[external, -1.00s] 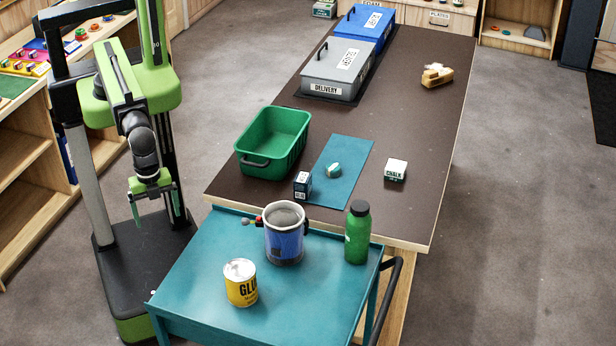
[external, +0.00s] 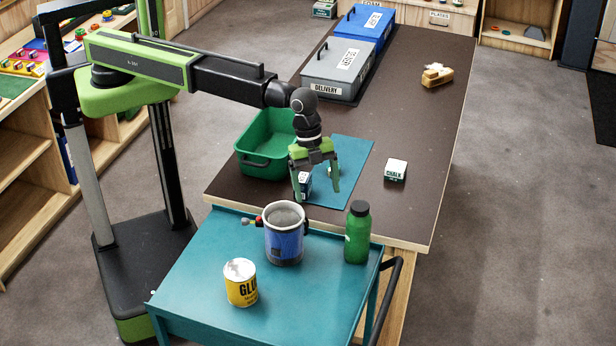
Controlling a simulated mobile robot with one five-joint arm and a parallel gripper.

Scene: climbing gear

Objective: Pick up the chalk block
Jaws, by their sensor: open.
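The chalk block (external: 396,170) is a small white and dark green box marked CHALK. It sits on the brown table (external: 408,215) near its front right part, to the right of the blue-green mat (external: 352,158). My gripper (external: 317,192) points down with its fingers apart, over the mat and to the left of the chalk block. A small dark blue and white box (external: 305,182) shows behind or between the fingers; I cannot tell which. My gripper is clear of the chalk block.
A green bin (external: 262,150) stands left of my gripper. A blue pot (external: 284,240), a green bottle (external: 357,232) and a yellow glue can (external: 240,283) stand on the teal cart (external: 200,270) in front. Grey (external: 335,70) and blue boxes are at the back. Table right of the chalk is free.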

